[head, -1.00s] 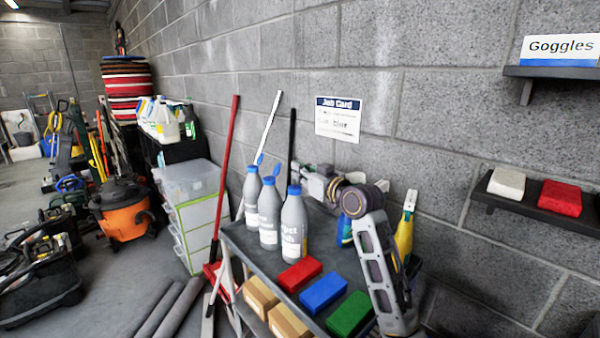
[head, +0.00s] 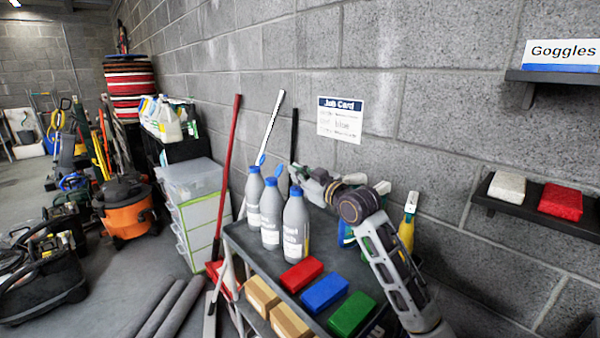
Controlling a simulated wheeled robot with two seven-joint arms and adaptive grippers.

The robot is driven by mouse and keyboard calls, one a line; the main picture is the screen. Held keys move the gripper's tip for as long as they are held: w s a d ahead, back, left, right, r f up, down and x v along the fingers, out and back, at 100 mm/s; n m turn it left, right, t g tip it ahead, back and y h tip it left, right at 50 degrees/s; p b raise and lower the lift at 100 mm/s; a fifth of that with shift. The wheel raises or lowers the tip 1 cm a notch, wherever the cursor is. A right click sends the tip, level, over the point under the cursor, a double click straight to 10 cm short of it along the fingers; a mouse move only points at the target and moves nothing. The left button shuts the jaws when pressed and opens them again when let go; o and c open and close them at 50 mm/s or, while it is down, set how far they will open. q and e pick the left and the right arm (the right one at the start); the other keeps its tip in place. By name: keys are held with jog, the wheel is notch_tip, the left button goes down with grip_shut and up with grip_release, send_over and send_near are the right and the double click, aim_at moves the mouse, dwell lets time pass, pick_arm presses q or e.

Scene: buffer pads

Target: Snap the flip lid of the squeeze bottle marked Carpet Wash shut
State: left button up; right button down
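The Carpet Wash bottle (head: 295,228) is the rightmost of three grey squeeze bottles with blue caps on the cart. It stands upright. Its label shows only partly; the end of the name was readable in the earlier head view. No raised lid shows clearly on its blue cap (head: 295,191), so I cannot tell whether its lid is fully shut. My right gripper (head: 305,174) is just above and behind this cap in the picture, and its arm comes from the lower right. Its fingers are small and partly hidden, and contact cannot be told. My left gripper is out of view.
The left bottle (head: 253,203) and middle bottle (head: 270,222) stand close by with raised blue lids. Red (head: 301,274), blue (head: 324,293) and green (head: 351,314) pads lie in front on the cart (head: 268,266). Spray bottles stand behind my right arm.

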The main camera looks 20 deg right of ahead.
jog(key=shift+s+a+f+n+p, duration=0.15)
jog(key=shift+a+n+p, duration=0.2)
jog(key=shift+n, duration=0.45)
jog(key=shift+a+f+n+p, duration=0.15)
jog(key=shift+n+p, duration=0.25)
jog(key=shift+n, duration=0.4)
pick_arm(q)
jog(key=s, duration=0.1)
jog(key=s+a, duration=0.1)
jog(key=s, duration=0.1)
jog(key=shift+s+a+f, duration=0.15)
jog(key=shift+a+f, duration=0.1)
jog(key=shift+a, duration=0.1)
pick_arm(e)
jog(key=shift+a, duration=0.1)
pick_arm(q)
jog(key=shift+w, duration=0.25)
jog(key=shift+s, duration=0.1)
pick_arm(e)
jog(key=c, duration=2.2)
grip_release()
jog(key=o, duration=0.5)
jog(key=shift+o, duration=0.2)
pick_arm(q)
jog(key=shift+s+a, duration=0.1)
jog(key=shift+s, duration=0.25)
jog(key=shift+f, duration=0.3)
